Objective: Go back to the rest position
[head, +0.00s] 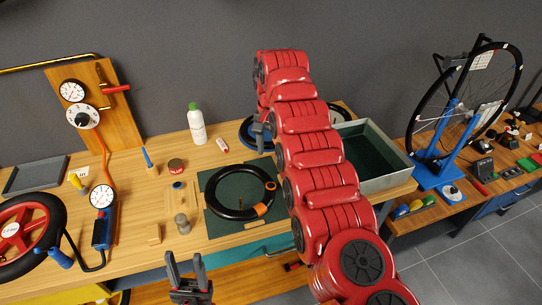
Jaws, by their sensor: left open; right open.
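My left gripper (188,268) is at the bottom of the head view, low in front of the bench's front edge. Its two dark fingers point up and stand apart, with nothing between them. My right arm, red and segmented, rises from the bottom right across the bench and bends down at its far end. My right gripper (260,137) hangs there near the back of the bench, over or beside a blue-rimmed round item (246,133). Its fingers are small and partly hidden; I see nothing held in them.
The wooden bench (140,240) holds a black ring (240,209) on a dark green mat (219,182), a white bottle (197,127), a red tin (176,165) and a gauge pump (102,233). A green-grey bin (397,184) stands right of my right arm. A wheel stand (437,174) is farther right.

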